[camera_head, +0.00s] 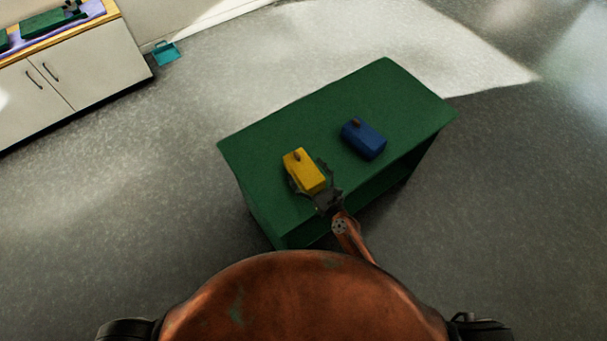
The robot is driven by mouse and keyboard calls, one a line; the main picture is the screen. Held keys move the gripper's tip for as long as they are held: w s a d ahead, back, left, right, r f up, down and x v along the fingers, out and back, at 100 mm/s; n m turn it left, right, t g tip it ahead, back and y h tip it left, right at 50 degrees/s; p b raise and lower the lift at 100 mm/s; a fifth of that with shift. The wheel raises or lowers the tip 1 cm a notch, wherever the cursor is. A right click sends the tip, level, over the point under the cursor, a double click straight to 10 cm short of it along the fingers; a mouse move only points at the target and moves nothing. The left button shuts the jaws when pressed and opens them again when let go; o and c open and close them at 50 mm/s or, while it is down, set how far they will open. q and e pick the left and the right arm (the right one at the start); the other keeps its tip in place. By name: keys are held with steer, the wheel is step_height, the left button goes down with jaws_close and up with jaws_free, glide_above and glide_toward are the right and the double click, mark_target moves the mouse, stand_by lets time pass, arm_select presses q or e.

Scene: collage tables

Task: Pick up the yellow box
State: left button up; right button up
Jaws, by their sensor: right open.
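The yellow box (304,172) sits on the green table (275,135), near its front left part. It has a small brown knob on top. My right gripper (309,180) is open at the near end of the yellow box, with one dark finger on each side of it. Whether the fingers touch the box cannot be told. My left gripper is not in the picture.
A blue box (364,140) with a similar knob stands on the table to the right of the yellow box. A white cabinet (95,75) stands at the upper left, with a teal container (166,54) on the floor beside it. Open floor surrounds the table.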

steer(key=shift+w+a+f, duration=0.1)
steer(key=shift+w+a, duration=0.25)
steer(key=shift+w, duration=0.15)
steer(key=shift+c, duration=0.7)
steer(key=c, duration=1)
